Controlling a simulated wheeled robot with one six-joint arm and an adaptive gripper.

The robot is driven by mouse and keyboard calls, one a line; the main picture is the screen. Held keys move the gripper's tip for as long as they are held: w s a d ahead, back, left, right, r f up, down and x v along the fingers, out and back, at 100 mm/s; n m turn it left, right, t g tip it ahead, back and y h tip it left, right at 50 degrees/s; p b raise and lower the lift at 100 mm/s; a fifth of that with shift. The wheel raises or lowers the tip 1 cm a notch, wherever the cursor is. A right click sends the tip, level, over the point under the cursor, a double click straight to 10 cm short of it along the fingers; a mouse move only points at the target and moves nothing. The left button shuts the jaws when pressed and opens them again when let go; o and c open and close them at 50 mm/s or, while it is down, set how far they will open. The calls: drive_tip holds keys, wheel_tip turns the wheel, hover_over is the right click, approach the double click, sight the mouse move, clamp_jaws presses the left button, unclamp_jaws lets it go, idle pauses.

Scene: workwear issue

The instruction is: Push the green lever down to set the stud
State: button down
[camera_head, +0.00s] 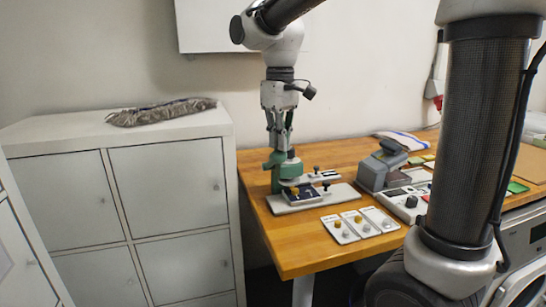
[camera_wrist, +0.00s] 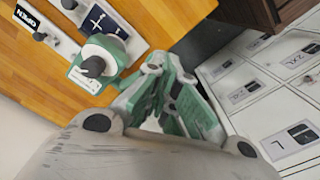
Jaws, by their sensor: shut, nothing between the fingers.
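The green stud press (camera_head: 287,172) stands on a pale base plate (camera_head: 330,197) near the left end of the wooden table. A green lever part (camera_head: 269,165) shows at its upper left. In the wrist view the press's pale round top with a black knob (camera_wrist: 97,62) has green parts (camera_wrist: 90,84) beside it. My gripper (camera_head: 279,148) points down at the top of the press, shut and empty. In the wrist view its fingers (camera_wrist: 166,66) lie just right of the green parts. I cannot tell whether they touch the lever.
Three small cards with studs (camera_head: 359,225) lie at the table's front edge. A grey device (camera_head: 382,165) and a control panel with a black knob (camera_head: 410,203) stand right of the press. A pale locker cabinet (camera_head: 168,205) stands left, with a grey brush-like item (camera_head: 160,112) on top.

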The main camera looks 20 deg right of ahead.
sight(282, 156)
drive_tip(key=shift+s+f, duration=0.1)
drive_tip(key=shift+f, duration=0.05)
drive_tip(key=shift+s+f, duration=0.25)
drive_tip(key=shift+f, duration=0.25)
drive_tip(key=shift+s+f, duration=0.2)
drive_tip(key=shift+f, duration=0.25)
drive_tip(key=shift+s+f, duration=0.15)
drive_tip(key=shift+f, duration=0.35)
drive_tip(key=shift+s+f, duration=0.25)
drive_tip(key=shift+f, duration=0.95)
drive_tip(key=shift+s+f, duration=0.15)
drive_tip(key=shift+f, duration=0.45)
drive_tip(key=shift+r, duration=0.1)
